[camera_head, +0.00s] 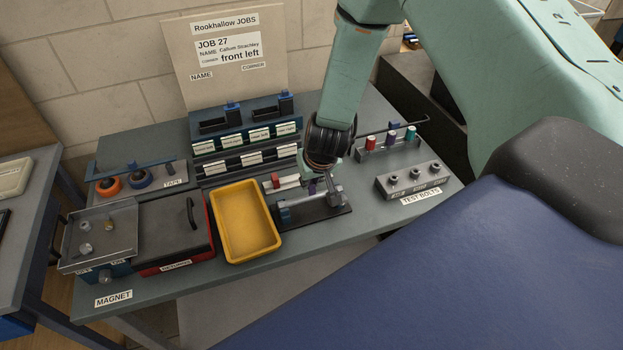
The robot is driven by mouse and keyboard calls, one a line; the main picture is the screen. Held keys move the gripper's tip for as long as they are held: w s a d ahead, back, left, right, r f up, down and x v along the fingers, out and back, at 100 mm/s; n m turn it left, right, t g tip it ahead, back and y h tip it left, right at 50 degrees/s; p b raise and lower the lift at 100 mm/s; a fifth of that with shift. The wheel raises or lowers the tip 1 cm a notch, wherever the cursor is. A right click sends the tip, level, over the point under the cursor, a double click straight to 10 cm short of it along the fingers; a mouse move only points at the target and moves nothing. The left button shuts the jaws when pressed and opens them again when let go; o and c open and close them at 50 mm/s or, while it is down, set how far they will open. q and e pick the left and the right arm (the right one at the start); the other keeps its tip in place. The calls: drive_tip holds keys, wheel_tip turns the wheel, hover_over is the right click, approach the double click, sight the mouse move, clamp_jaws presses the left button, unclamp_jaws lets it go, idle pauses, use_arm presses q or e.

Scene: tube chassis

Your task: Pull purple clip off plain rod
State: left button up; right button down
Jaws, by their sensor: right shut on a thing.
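My right gripper (313,183) reaches down from above onto a dark fixture (325,213) near the middle of the bench. It is shut on a small purple clip (312,188), which shows only as a sliver between the fingers. A grey rod (298,203) lies in the fixture just below the fingers. The gripper hides much of the clip, and I cannot tell whether the clip still touches the rod. A second purple clip (392,141) stands between a red and a teal one on a rack at the back right. My left gripper is not in view.
A yellow tray (222,227) sits left of the fixture. A test bolts block (412,181) stands to the right. A red piece (270,184) is close behind the fixture. A job board (225,60) stands at the back. The front bench strip is mostly clear.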

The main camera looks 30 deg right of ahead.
sight(312, 184)
drive_tip(key=shift+r+p, duration=0.35)
drive_tip(key=shift+r, duration=0.3)
drive_tip(key=shift+s+r, duration=0.1)
drive_tip(key=shift+r, duration=0.85)
